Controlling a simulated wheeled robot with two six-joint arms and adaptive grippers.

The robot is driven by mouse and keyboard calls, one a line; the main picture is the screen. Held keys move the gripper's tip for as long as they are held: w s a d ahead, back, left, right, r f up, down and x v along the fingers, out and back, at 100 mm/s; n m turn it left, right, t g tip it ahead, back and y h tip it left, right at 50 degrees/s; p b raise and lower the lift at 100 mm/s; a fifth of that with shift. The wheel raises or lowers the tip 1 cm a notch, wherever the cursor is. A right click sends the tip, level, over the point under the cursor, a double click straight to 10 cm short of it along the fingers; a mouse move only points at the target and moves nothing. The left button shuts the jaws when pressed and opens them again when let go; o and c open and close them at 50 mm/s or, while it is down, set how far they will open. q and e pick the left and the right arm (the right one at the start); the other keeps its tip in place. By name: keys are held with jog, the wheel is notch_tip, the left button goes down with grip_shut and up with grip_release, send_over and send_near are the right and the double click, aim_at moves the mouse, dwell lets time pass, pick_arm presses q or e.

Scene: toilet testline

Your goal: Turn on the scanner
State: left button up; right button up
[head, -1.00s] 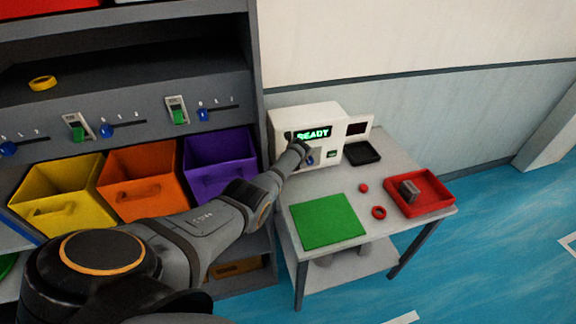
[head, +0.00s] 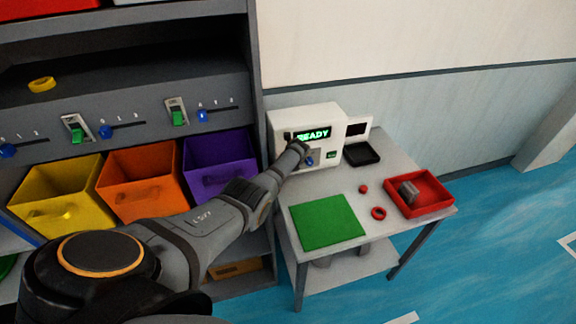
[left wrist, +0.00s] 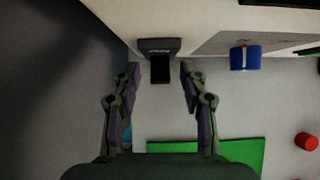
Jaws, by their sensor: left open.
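The scanner (head: 281,125) is a white box on the back left of the small table. Its screen (head: 313,134) glows green with "READY". My left gripper (head: 303,148) is at the scanner's front, and in the head view the hand covers part of that face. In the left wrist view the gripper (left wrist: 158,88) is open, its fingers on either side of a black switch (left wrist: 160,62) on the white face. I cannot tell whether they touch it. A blue knob (left wrist: 245,57) sits to the right of the switch. My right gripper is not in view.
The table (head: 345,183) carries a green mat (head: 326,222), a black tray (head: 361,154), small red parts (head: 379,213) and a red tray (head: 445,197) with a grey block. A shelf with coloured bins (head: 148,180) stands close on the left. Blue floor lies right.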

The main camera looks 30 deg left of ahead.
pick_arm(q)
jog(key=v, duration=1.2)
